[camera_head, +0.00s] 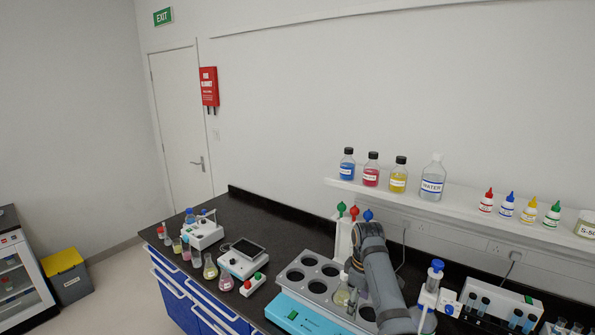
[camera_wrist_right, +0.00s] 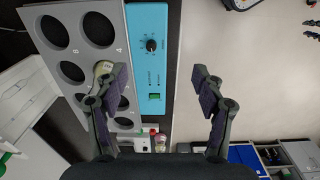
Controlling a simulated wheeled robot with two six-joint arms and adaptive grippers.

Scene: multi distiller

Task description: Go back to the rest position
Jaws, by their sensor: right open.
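My right arm reaches over the bench from the bottom right in the head view, above the grey multi-hole distiller (camera_head: 284,283) with its blue front panel. The distiller also shows in the wrist view, with its grey top (camera_wrist_right: 72,50) at the left and blue control panel (camera_wrist_right: 153,75) near the middle. My right gripper (camera_wrist_right: 160,78) is open, with nothing between its fingers. A flask (camera_wrist_right: 103,68) sits in a distiller hole beside the left finger, partly covered by it; I cannot tell if they touch. In the head view my arm hides the gripper fingers. My left gripper is out of view.
A flask with pale liquid (camera_head: 342,297) stands at the distiller beside my arm. A white rack with coloured-topped pieces (camera_head: 343,240) is behind it. A balance-like device (camera_head: 243,259) and small flasks stand left. A wall shelf (camera_head: 455,205) holds bottles. Tube racks (camera_head: 500,303) stand right.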

